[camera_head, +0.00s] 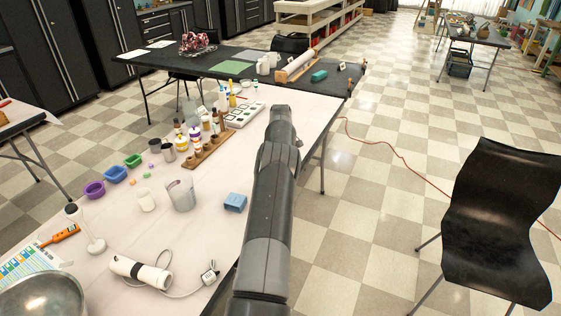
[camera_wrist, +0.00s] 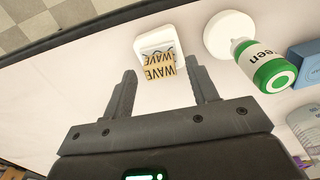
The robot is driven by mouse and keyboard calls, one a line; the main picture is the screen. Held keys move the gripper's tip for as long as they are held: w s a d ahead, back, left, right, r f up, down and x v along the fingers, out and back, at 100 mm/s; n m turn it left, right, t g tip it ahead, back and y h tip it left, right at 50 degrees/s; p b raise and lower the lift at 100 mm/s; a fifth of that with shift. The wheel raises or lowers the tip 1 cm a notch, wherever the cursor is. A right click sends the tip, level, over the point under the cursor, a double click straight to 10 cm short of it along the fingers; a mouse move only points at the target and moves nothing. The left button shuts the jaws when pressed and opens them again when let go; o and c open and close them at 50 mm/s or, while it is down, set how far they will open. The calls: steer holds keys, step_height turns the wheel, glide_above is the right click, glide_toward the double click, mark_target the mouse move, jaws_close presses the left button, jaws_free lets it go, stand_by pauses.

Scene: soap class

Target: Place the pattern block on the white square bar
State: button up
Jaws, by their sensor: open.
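In the wrist view, the pattern block (camera_wrist: 160,67) is small and tan with "WAVE" printed in black. It overlaps the near part of the white square bar (camera_wrist: 153,38), which has rounded corners, and looks to rest on it, slightly tilted. The contact itself is hard to see. My gripper (camera_wrist: 163,84) is open, with one finger on each side of the block and a clear gap to both. In the head view my arm covers the gripper and this spot; I cannot make out the block there.
A white round piece (camera_wrist: 229,30), a green-labelled bottle (camera_wrist: 268,70) and a blue block (camera_wrist: 306,62) stand right of the bar. The white table (camera_head: 120,215) holds cups, bottles and a wooden rack (camera_head: 208,150). A light blue block (camera_head: 235,202) lies left of my arm.

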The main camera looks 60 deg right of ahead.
step_height(320, 180, up, 12)
steer(key=shift+f, duration=0.2)
